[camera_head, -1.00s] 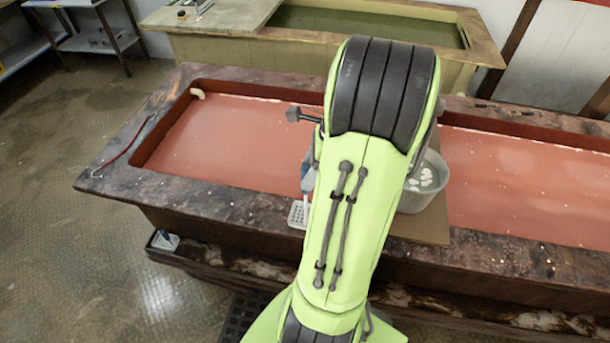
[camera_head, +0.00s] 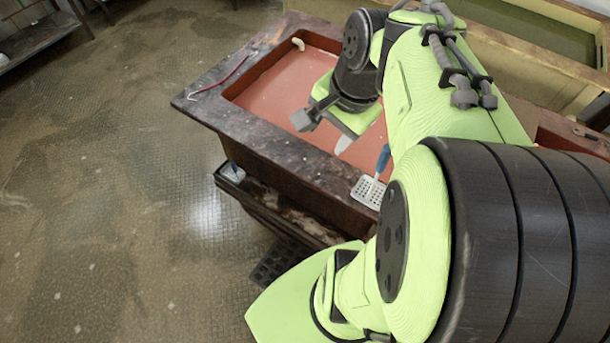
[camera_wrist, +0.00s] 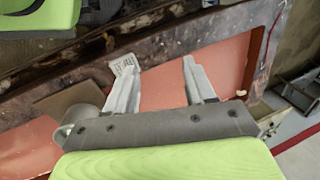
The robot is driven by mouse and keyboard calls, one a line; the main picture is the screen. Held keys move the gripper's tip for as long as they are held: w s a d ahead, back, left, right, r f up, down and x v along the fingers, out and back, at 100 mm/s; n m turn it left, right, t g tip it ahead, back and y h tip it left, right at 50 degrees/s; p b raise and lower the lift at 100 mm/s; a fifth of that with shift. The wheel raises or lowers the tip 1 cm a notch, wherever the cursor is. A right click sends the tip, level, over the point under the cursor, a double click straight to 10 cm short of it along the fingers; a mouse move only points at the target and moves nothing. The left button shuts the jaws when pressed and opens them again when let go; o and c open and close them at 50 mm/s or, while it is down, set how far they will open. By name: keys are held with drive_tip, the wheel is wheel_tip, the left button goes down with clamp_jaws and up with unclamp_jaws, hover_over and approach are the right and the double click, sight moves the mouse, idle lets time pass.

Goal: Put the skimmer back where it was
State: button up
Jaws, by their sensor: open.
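The skimmer has a white slotted head (camera_head: 369,191) and a blue handle (camera_head: 383,159). In the head view its head lies over the front rim of the red-lined basin (camera_head: 262,120), with the handle pointing inward; my arm hides part of it. In the wrist view a white slotted piece that looks like its head (camera_wrist: 124,64) shows just past the left finger. My gripper (camera_wrist: 160,68) is open, its two pale fingers apart and nothing seen between them. In the head view one fingertip (camera_head: 343,145) shows over the basin, left of the skimmer and apart from it.
A small blue-and-white object (camera_head: 232,172) sits on the low ledge before the basin. A red hooked rod (camera_head: 222,78) lies on the left rim. The floor at left (camera_head: 110,190) is clear.

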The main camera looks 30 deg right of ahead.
drive_tip(key=s+a+n+t, duration=0.3)
drive_tip(key=s+a+n, duration=0.55)
drive_tip(key=n, duration=0.65)
drive_tip(key=shift+h, duration=0.3)
drive_tip(key=f+b, duration=0.1)
drive_tip(key=b, duration=0.1)
drive_tip(key=w+f+b, duration=0.1)
drive_tip(key=f+b, duration=0.1)
drive_tip(key=a+f+b, duration=0.1)
drive_tip(key=f, duration=0.1)
drive_tip(key=shift+w+a+f+b, duration=0.15)
drive_tip(key=shift+w+b, duration=0.1)
drive_tip(key=shift+b, duration=0.15)
